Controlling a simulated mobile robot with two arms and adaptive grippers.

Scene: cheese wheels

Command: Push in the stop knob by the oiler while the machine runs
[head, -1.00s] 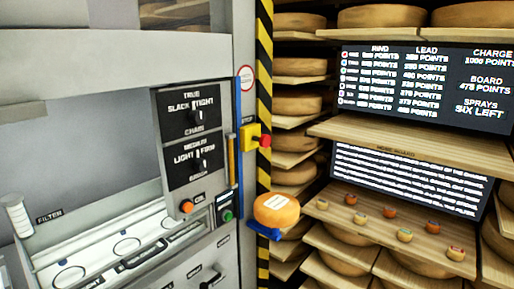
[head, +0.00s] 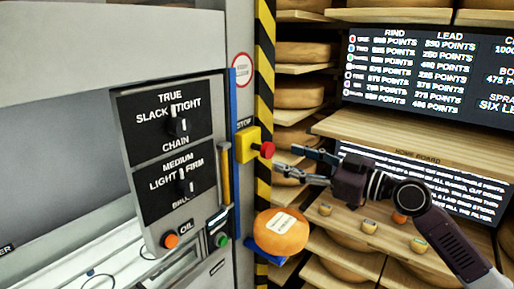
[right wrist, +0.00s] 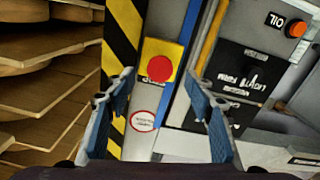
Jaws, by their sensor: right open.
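The stop knob (head: 267,149) is a red mushroom button on a yellow box (head: 248,144) under a "STOP" label, at the machine's right edge. It also shows in the right wrist view (right wrist: 160,69), ahead of and between my fingers. My right gripper (head: 285,163) is open and empty, just right of the knob and apart from it in the head view; its blue-padded fingers (right wrist: 162,95) are spread. The orange button marked "OIL" (head: 170,240) sits lower left on the machine panel. My left gripper is out of view.
A green button (head: 222,240) sits beside the oil button. A round orange cheese (head: 281,232) rests on a blue holder below the knob. A yellow-black striped post (head: 264,75) stands behind the knob. Cheese shelves and a home board (head: 420,152) are at right.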

